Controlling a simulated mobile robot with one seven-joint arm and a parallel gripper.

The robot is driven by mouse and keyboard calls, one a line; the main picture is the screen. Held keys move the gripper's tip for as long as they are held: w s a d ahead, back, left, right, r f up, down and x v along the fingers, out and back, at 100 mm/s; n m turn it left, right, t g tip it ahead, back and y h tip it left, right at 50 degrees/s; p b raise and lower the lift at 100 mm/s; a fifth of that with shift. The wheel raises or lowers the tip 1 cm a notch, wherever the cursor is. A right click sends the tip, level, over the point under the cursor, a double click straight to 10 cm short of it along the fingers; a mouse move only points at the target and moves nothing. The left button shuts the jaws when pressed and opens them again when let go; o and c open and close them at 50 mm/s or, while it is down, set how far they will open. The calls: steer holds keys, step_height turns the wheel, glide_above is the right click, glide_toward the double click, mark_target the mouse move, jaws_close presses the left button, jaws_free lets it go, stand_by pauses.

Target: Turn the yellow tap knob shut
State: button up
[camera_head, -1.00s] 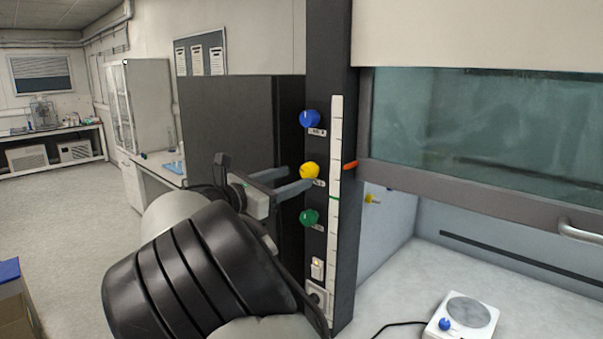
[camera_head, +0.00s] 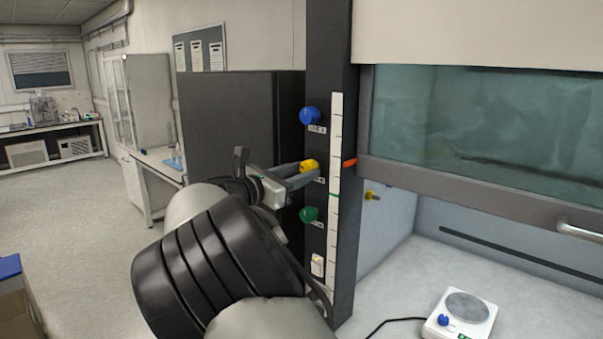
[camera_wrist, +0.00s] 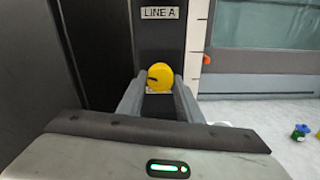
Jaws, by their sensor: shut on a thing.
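The yellow tap knob (camera_head: 309,165) sits on the dark post of the fume hood, between a blue knob above and a green knob below. My gripper (camera_head: 303,173) is at the yellow knob, its fingers reaching in from the left and shut on it. In the wrist view the yellow knob (camera_wrist: 160,76) shows between the two fingertips of my gripper (camera_wrist: 159,88), with a dark mark on its left side. The fingers hide part of the knob's sides.
The blue knob (camera_head: 310,116) and green knob (camera_head: 309,214) are close above and below. A white scale strip (camera_head: 335,190) and an orange marker (camera_head: 350,162) are just right. The hood sash (camera_head: 480,190) is partly raised over a hotplate (camera_head: 461,314).

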steer(key=shift+f, duration=0.1)
steer(key=shift+a+m+b, duration=0.15)
steer(key=shift+m+b, duration=6.75)
steer(key=shift+b, duration=0.15)
steer(key=o, duration=1)
steer(key=shift+r, duration=0.2)
steer(key=shift+o, duration=0.2)
steer(key=v, duration=1.7)
steer(key=shift+b, duration=0.4)
steer(key=shift+s+a, duration=0.1)
steer(key=shift+a, duration=0.05)
